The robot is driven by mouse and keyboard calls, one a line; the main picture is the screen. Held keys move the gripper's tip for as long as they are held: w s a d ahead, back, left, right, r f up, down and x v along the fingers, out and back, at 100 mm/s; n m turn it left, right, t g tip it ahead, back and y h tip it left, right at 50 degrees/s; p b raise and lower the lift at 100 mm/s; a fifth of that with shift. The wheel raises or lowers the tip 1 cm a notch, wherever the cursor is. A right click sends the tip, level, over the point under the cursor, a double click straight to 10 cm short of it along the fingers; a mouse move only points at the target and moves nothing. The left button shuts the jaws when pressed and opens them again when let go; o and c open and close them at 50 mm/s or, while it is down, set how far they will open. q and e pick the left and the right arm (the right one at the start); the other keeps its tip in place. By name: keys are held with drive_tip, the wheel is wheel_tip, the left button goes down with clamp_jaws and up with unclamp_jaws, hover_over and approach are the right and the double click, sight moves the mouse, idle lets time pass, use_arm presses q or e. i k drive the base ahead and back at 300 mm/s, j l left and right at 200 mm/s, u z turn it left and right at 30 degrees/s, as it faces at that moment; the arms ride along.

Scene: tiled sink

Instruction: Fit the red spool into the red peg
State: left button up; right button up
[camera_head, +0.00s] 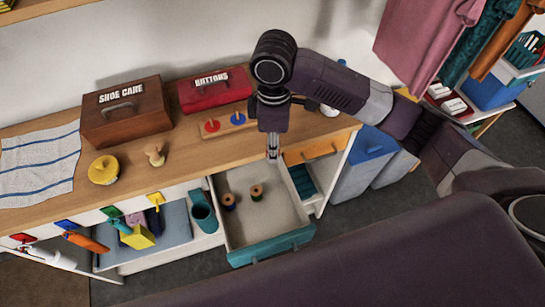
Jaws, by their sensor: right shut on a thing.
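My right gripper (272,154) points down over the open drawer, in front of the counter edge. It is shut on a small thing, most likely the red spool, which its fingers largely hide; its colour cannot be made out. The red peg (212,126) stands on a wooden peg board on the counter, left of and behind my right gripper. A blue peg (238,118) is beside it; my right arm covers the board's right end. My left gripper is not in view.
A yellow round thing (103,170) and a wooden knob-like thing (155,155) are to the left. The open drawer (270,245) juts out below the counter.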

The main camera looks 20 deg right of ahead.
sight(213, 126)
drive_tip(key=i+j+z, duration=0.15)
drive_tip(key=j, duration=0.25)
drive_tip(key=i+j+z, duration=0.15)
drive_tip(key=j, duration=0.25)
drive_tip(key=j+z, duration=0.15)
drive_tip(key=j, duration=0.25)
drive_tip(key=i+j+z, duration=0.15)
drive_tip(key=j, duration=0.3)
